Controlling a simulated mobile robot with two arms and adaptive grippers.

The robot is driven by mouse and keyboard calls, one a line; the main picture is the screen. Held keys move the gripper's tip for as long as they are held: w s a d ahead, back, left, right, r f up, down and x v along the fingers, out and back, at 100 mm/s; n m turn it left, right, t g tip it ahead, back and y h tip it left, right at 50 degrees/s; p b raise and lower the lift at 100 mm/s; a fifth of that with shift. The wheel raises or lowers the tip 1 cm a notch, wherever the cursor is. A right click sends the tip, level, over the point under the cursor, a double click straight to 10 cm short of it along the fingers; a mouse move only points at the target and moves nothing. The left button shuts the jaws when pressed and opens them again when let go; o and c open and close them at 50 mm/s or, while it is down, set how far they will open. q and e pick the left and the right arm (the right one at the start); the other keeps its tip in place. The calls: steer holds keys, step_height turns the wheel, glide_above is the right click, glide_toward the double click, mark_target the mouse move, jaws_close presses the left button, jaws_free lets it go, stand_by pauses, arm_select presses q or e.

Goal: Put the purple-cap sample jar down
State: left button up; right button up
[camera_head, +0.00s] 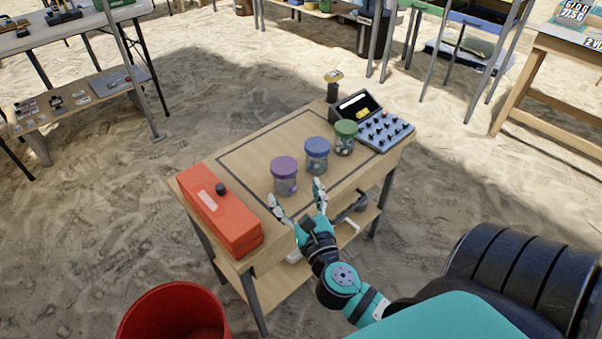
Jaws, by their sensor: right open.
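The purple-cap sample jar (285,177) stands upright on the wooden table (245,152), inside a dark outlined rectangle on its top. It is a clear jar with small contents. My right gripper (298,197) is open at the near edge of the table. Its two fingers are spread, pointing toward the jar, one to each side of its near side, and it appears empty. I cannot tell exactly how far the fingers are from the jar. My left gripper is not in view.
A blue-cap jar (317,155) and a green-cap jar (344,138) stand to the right. A red box (219,211) lies at the table's left end, a control panel (384,130) at its far right. A red bin (173,314) stands on the sand. The outlined area's left part is clear.

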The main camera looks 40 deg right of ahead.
steer(key=s+f+m+g, duration=0.85)
steer(key=f+m, duration=0.25)
steer(key=m, duration=0.9)
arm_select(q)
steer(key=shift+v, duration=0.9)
arm_select(e)
steer(key=s+a+f+m+g+y, duration=0.5)
steer(key=s+a+m, duration=0.3)
steer(key=a+m, duration=0.1)
steer(key=shift+f+m+y, duration=0.2)
steer(key=shift+m+y, duration=0.2)
steer(key=shift+m, duration=0.3)
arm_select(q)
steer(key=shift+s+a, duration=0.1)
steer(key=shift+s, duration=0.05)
arm_select(e)
steer(key=shift+s+a, duration=0.1)
